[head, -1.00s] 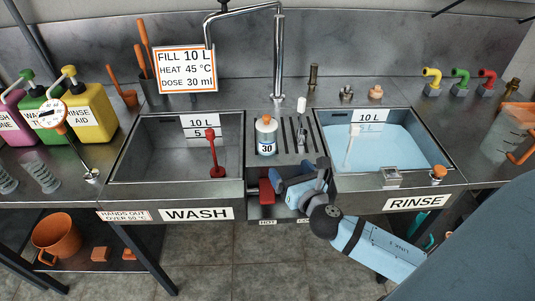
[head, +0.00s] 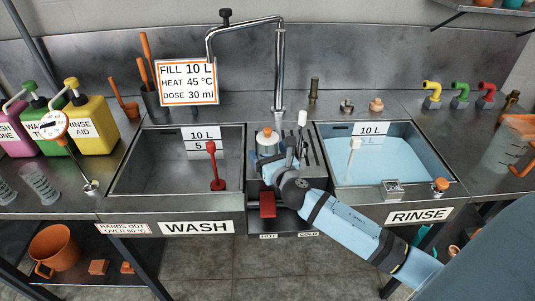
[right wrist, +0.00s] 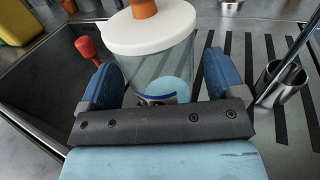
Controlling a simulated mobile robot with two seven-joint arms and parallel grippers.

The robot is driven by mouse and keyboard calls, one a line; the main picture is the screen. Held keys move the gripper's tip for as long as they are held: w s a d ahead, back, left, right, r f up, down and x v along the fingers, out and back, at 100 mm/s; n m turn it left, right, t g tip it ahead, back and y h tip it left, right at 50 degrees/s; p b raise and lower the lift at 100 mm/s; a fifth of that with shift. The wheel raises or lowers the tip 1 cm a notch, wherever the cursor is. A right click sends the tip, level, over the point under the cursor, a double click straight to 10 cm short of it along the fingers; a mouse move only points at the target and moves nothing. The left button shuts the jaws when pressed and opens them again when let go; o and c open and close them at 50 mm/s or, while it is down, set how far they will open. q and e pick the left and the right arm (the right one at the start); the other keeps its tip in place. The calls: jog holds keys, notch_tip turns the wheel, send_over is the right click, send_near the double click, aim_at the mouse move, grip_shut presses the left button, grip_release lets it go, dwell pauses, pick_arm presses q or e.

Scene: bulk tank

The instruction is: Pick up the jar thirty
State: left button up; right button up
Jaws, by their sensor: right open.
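The jar thirty (head: 266,139), pale with an orange cap, stands upright on the ledge between the two basins. In the right wrist view the jar (right wrist: 150,45) shows large, with a wide white lid and clear sides, between the fingers. My right gripper (head: 274,160) is at the jar, in front of it in the head view, and hides its lower part and its label. In the wrist view the right gripper's blue fingers (right wrist: 162,78) are open, one on each side of the jar. I cannot tell whether they touch it. My left gripper is not in view.
The empty wash basin (head: 165,181) with a red-handled tool (head: 213,165) is on the left. The rinse basin (head: 380,165) with bluish water is on the right. Close to the jar are a metal cup (right wrist: 280,85) and a slotted drain area. The faucet (head: 279,75) rises behind.

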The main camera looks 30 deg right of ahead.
jog(key=shift+w+d, duration=0.15)
jog(key=shift+w, duration=0.4)
jog(key=c, duration=1)
jog(key=shift+c, duration=0.4)
jog(key=shift+r, duration=0.15)
